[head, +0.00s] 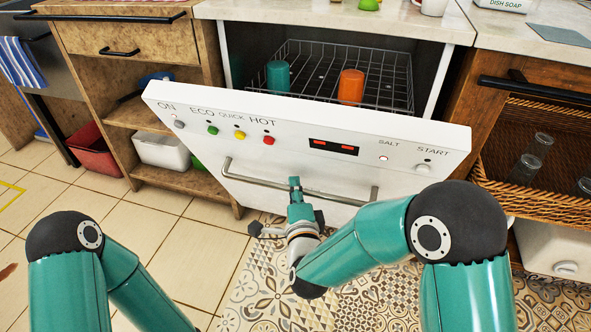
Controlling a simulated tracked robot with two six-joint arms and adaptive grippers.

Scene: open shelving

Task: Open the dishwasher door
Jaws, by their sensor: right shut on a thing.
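The white dishwasher door (330,170) is partly open and tilted outward at the top. Its panel carries labelled buttons and a red display, and a metal bar handle (345,197) runs across its front. Behind the door's top edge, the dishwasher interior shows a wire rack (318,66) with a teal cup (278,76) and an orange cup (351,87). My right gripper (296,186) is shut on the handle near its middle. My left arm is at the lower left, with its gripper outside the picture.
Wooden shelving with a white bin (162,150) and a red bin (95,150) stands left of the dishwasher. A wicker basket (545,205) with glasses is at the right. Tiled floor at the left is open; a patterned mat (262,285) lies in front.

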